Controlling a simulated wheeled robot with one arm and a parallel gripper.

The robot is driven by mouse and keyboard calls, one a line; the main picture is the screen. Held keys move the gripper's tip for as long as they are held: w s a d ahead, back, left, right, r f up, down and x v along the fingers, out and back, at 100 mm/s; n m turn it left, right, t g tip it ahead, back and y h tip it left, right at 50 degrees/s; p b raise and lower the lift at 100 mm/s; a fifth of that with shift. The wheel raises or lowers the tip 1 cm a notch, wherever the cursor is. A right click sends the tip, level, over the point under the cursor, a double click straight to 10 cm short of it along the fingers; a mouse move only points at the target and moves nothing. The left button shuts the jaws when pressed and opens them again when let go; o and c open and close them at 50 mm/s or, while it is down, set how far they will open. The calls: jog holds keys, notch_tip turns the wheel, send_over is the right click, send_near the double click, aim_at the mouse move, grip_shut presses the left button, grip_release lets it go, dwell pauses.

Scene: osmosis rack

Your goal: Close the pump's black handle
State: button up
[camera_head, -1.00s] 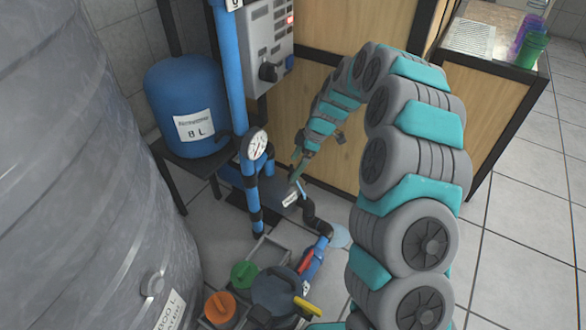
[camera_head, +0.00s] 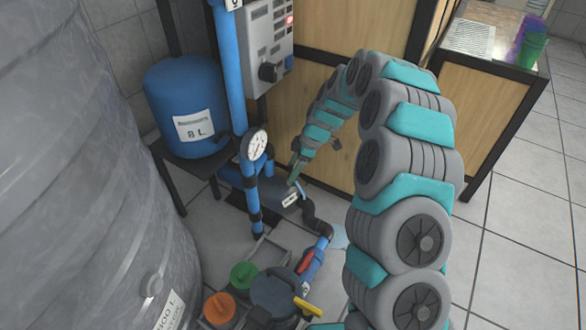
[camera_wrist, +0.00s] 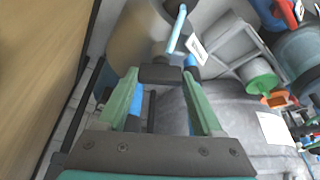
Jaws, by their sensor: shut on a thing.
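The pump (camera_head: 236,178) is a blue and grey body low on the floor beside the wooden cabinet, with a white tag (camera_head: 290,200) at its right end. In the wrist view a black handle (camera_wrist: 160,74) lies crosswise between the green fingertips of my gripper (camera_wrist: 162,80), which is shut on it. A light-blue lever (camera_wrist: 178,28) stands just beyond the handle, near the white tag. In the head view my gripper (camera_head: 296,170) reaches down to the pump, and the black handle cannot be made out there.
A round gauge (camera_head: 256,145) on blue pipes stands left of my gripper. A red valve handle (camera_head: 305,262), a yellow handle (camera_head: 308,306), and green (camera_head: 244,275) and orange (camera_head: 219,308) caps lie in front. The wooden cabinet (camera_head: 310,110) stands close behind; open floor (camera_head: 510,250) lies right.

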jog(key=c, duration=0.4)
jog(key=shift+s+m, duration=0.1)
jog(key=shift+m, duration=0.3)
jog(key=m+t, duration=0.1)
jog(key=m, duration=0.1)
jog(key=shift+s+m, duration=0.1)
jog(key=shift+m, duration=0.3)
jog(key=m+t+p, duration=0.1)
jog(key=m, duration=0.1)
jog(key=m+h, duration=0.1)
jog(key=m, duration=0.1)
jog(key=shift+s+r+m+t+p, duration=0.1)
jog(key=shift+r+m+t+p, duration=0.05)
jog(key=shift+m+t+p, duration=0.2)
jog(key=m+h+p, duration=0.1)
jog(key=m+p, duration=0.1)
jog(key=m+t+h+p, duration=0.1)
jog(key=m+p, duration=0.1)
jog(key=m, duration=0.1)
jog(key=shift+a+r, duration=0.1)
jog(key=shift+a, duration=0.1)
jog(key=m+h+p, duration=0.1)
jog(key=m+p, duration=0.3)
jog(key=shift+a+t, duration=0.1)
jog(key=shift+t, duration=0.25)
jog(key=shift+f+m+h, duration=0.2)
jog(key=shift+m+h, duration=0.2)
jog(key=shift+m, duration=0.05)
